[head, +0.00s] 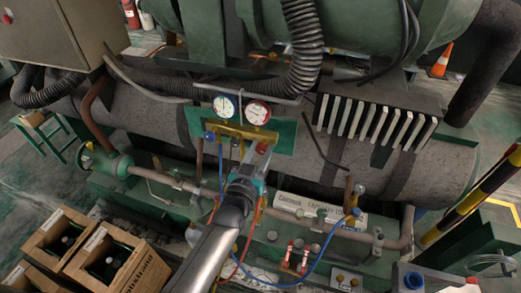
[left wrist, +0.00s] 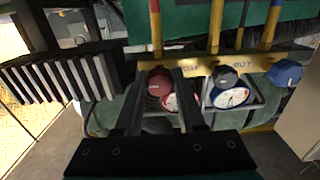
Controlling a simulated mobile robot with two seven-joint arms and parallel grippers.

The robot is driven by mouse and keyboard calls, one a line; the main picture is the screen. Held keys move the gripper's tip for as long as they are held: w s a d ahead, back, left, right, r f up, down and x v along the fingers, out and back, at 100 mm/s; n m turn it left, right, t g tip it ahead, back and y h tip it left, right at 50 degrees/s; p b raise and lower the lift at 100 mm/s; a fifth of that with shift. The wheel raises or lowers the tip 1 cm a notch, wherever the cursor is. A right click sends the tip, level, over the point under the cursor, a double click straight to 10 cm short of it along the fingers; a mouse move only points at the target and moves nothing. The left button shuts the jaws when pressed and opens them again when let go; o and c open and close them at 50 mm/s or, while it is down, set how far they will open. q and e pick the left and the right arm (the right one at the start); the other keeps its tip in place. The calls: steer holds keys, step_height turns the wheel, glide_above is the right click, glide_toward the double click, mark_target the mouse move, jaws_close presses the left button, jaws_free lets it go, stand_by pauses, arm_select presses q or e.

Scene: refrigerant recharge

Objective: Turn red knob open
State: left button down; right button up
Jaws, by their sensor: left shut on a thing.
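The red knob (head: 262,147) sits at the right end of the yellow gauge manifold (head: 236,132), mounted on a green panel. In the left wrist view, where the scene appears inverted, the red knob (left wrist: 158,85) lies between my two dark fingers. My left gripper (head: 257,160) reaches up from below and is shut on the red knob; its fingertips (left wrist: 160,75) are at the knob's sides. The knob's far side is hidden, and I cannot tell how far it is turned. My right gripper is in neither view.
A blue gauge (head: 224,106) and a red gauge (head: 257,113) stand just above the manifold. A blue knob (head: 209,136) is at its left end; a black knob (left wrist: 225,77) is between. Hoses hang below. Wooden crates (head: 118,262) with bottles stand at lower left.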

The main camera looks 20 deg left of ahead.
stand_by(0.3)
arm_select(q)
steer(key=n, duration=0.4)
steer(key=shift+n, duration=0.4)
steer(key=n, duration=1)
steer(key=shift+b, duration=0.4)
steer(key=n+b, duration=0.1)
steer(key=n, duration=0.4)
steer(key=shift+n, duration=0.3)
steer(key=c, duration=0.5)
jaws_free()
